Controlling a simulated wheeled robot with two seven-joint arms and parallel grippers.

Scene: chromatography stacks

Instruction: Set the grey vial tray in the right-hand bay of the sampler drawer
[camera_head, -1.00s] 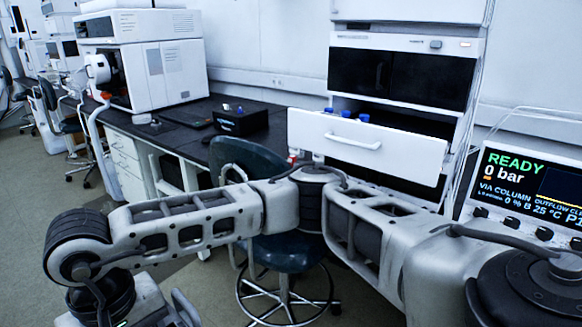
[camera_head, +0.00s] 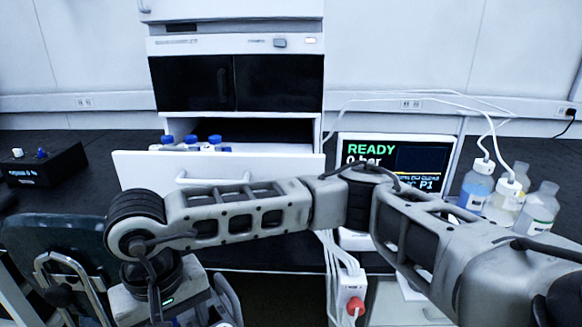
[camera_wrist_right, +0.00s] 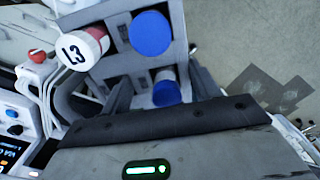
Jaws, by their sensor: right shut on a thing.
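The sampler drawer (camera_head: 140,172) stands pulled out below the white instrument, with its handle facing me. Several blue-capped vials (camera_head: 215,141) show in its left and middle part. Its right part shows no vials above the front panel, and its floor is mostly hidden. The grey vial tray (camera_wrist_right: 112,42) is in the right wrist view, close up. It carries blue-capped vials (camera_wrist_right: 152,33) and a white-capped one marked L3 (camera_wrist_right: 78,48). My right gripper (camera_wrist_right: 146,92) is shut on this tray. In the head view the tray is not clearly visible. My left gripper is out of view.
A lit screen (camera_head: 395,160) and bottles (camera_head: 482,188) stand right of the drawer. A dark chair (camera_head: 55,240) is at the lower left, with a black box (camera_head: 45,163) behind it.

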